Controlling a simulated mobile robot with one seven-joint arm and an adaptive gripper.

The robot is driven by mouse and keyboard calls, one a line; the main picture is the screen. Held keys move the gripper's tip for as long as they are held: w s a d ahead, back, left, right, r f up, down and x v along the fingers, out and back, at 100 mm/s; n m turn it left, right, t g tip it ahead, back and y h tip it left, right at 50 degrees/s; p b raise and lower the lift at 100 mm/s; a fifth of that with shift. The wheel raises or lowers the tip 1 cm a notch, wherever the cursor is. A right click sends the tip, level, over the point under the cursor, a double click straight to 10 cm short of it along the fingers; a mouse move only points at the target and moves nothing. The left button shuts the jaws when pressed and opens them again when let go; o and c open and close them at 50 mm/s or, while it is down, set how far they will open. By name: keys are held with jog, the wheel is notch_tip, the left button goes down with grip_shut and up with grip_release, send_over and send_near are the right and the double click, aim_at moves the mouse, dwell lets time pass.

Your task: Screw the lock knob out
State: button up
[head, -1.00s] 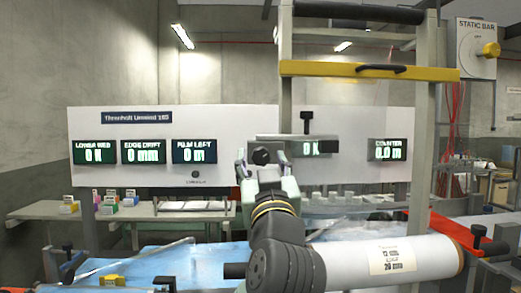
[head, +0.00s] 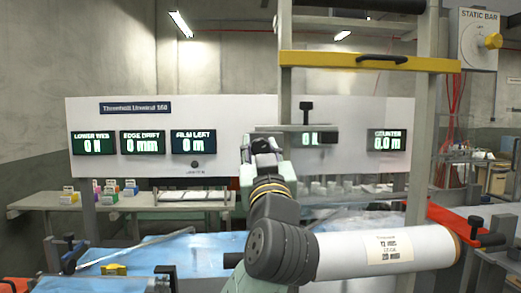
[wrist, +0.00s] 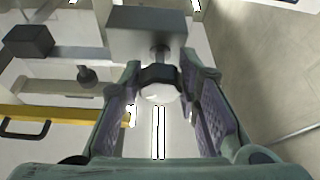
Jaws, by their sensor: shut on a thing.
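The lock knob (wrist: 159,75), a dark round knob, sits on a short shaft below a grey block (wrist: 147,32) in the wrist view. My gripper (wrist: 165,80) has one finger on each side of it and is shut on it. The knob still meets its shaft at the block. In the head view my gripper (head: 260,146) points up at the left end of the grey crossbar, and its fingers hide most of the knob.
A black T-handle (head: 306,111) rises from the crossbar. A yellow bar (head: 370,62) spans the frame above. A white film roll (head: 385,252) lies low at right. Display panels stand behind, and a bench with small coloured boxes (head: 100,193) is at left.

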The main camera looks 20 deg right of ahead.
jog(key=c, duration=0.3)
jog(key=shift+c, duration=0.2)
jog(key=shift+n, duration=0.6)
jog(key=n+y, duration=0.1)
jog(key=n, duration=0.1)
jog(key=n+y+b, duration=0.1)
jog(key=n, duration=0.1)
jog(key=shift+d+f+y, duration=0.1)
jog(key=shift+d+y, duration=0.1)
jog(key=shift+y, duration=0.1)
jog(key=n+y, duration=0.1)
jog(key=n, duration=0.2)
jog(key=n+y+b, duration=0.1)
jog(key=n, duration=0.2)
jog(key=shift+s+g+y, duration=0.1)
jog(key=shift+g+y, duration=0.2)
jog(key=shift+y, duration=0.1)
jog(key=shift+a+r+n+g+y, duration=0.1)
jog(key=shift+n+g+y, duration=0.25)
jog(key=shift+n, duration=0.8)
jog(key=shift+r+n+g+y, duration=0.1)
jog(key=shift+n+g+y, duration=0.2)
jog(key=shift+n, duration=0.85)
jog(key=shift+y, duration=0.25)
